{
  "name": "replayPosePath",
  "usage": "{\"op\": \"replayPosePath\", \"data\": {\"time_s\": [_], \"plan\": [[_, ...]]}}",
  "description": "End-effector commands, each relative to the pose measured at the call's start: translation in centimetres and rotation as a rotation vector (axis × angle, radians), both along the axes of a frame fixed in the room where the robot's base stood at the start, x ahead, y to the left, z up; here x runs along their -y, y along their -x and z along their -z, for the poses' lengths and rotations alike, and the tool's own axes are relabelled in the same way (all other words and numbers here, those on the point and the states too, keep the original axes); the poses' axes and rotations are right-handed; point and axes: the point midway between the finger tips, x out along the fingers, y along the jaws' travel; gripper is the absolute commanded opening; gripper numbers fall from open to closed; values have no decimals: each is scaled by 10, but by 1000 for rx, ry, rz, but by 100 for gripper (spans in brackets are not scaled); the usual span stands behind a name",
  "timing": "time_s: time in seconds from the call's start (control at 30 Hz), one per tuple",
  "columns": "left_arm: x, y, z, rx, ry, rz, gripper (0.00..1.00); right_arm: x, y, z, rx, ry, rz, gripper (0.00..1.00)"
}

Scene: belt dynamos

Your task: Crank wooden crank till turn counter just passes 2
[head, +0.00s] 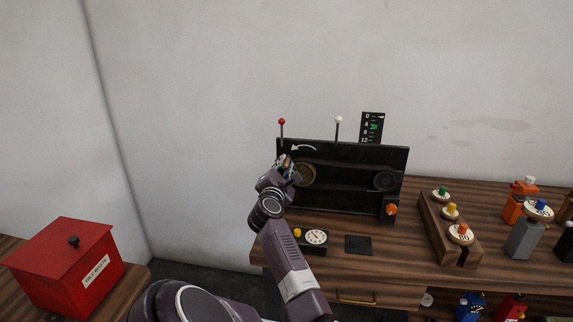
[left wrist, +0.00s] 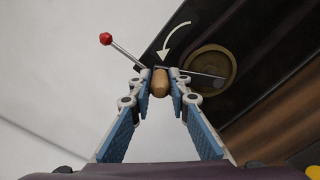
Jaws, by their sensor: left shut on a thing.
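The wooden crank handle (left wrist: 161,84) sits between the fingers of my left gripper (left wrist: 160,88), which is shut on it. In the head view my left gripper (head: 287,165) is at the left end of the black belt machine (head: 345,190), and hides most of the crank. The crank's brass-coloured wheel (left wrist: 210,75) is beside the handle, under a white curved arrow (left wrist: 176,37). A scale (head: 371,128) marked 0, 4, 8, 12 stands behind the machine, with a green mark on it. A small round dial (head: 316,237) lies in front. I cannot tell which is the turn counter.
Red-tipped (head: 281,122) and white-tipped (head: 338,119) rods rise from the machine. An orange knob (head: 391,209) is at its lower right. A wooden block (head: 449,232) with coloured knobs stands right of it. A red box (head: 66,267) is at the left.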

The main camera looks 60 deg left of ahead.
Motion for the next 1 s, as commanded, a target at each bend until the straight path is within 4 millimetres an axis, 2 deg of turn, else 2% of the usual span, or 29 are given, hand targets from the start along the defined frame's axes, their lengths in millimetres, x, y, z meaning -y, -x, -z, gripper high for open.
{"op": "replayPosePath", "data": {"time_s": [0.03, 0.33, 0.37, 0.5, 0.83, 1.0], "plan": [[-2, 1, -8, 14, -8, -4, 0, 0, 0, -1, 0, 0, 0, 40], [-2, 1, -9, 14, -8, -6, 0, -2, 0, 0, 1, -2, -1, 40], [-2, 1, -9, 13, -9, -6, 20, -2, 0, 0, 0, -3, -1, 40], [-2, 1, -7, 10, -7, -6, 34, -3, 0, 0, 0, -4, -1, 40], [1, 2, -2, 4, -2, -3, 34, -2, -1, 0, 2, -2, -1, 40], [13, 12, -1, 3, -1, -3, 34, -2, -1, 0, 1, -2, 0, 40]]}}
